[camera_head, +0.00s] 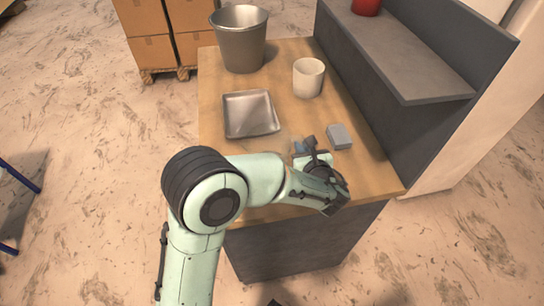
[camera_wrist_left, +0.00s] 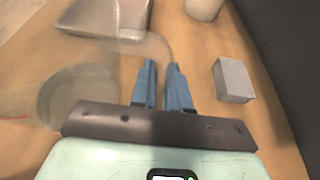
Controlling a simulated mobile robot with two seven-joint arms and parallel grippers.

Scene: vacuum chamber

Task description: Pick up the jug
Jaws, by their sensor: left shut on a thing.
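The jug (camera_wrist_left: 78,92) is clear, see-through glass, seen in the left wrist view left of and around my fingertips. Its round outline shows faintly against the wood. In the head view it is only a faint patch (camera_head: 284,143) on the table near my gripper. My left gripper (camera_wrist_left: 163,68) has its two blue fingers close together, shut on the jug's edge or handle; I cannot tell which part. In the head view the left gripper (camera_head: 300,148) is low over the table's front part, with the wrist hiding some of it.
On the wooden table (camera_head: 215,178) stand a metal bucket (camera_head: 240,45), a cream cup (camera_head: 308,78), a square metal tray (camera_head: 250,135) and a small grey block (camera_head: 339,136). The block also shows close right of the fingers (camera_wrist_left: 232,80). A dark raised shelf (camera_head: 400,55) bounds the right side.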

